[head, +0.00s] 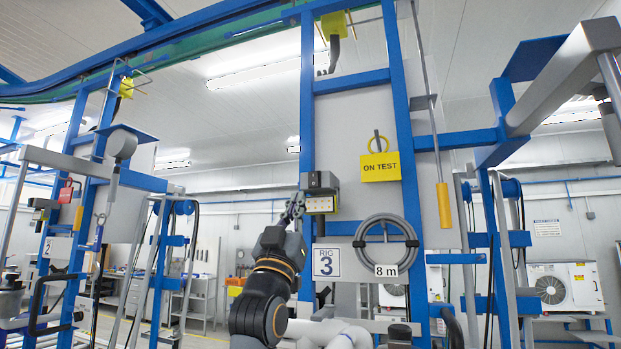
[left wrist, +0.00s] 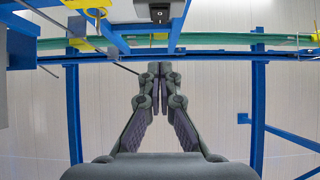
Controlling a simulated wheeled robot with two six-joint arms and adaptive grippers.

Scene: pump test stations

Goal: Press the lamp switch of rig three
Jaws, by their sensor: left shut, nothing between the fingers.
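Rig three is the blue frame with the "RIG 3" sign (head: 327,262) in the head view. A grey lamp housing (head: 320,181) with a pale yellow, dotted front panel (head: 321,204) is mounted on its left post. My left gripper (head: 297,201) points up just left of this lamp, shut and empty. My right gripper is not in view.
A yellow "ON TEST" tag (head: 381,167) and a coiled grey hose (head: 386,244) marked "8 m" hang right of the lamp. Blue posts (head: 407,140) flank a grey panel. Another rig (head: 93,190) stands left. Open air lies left of my gripper.

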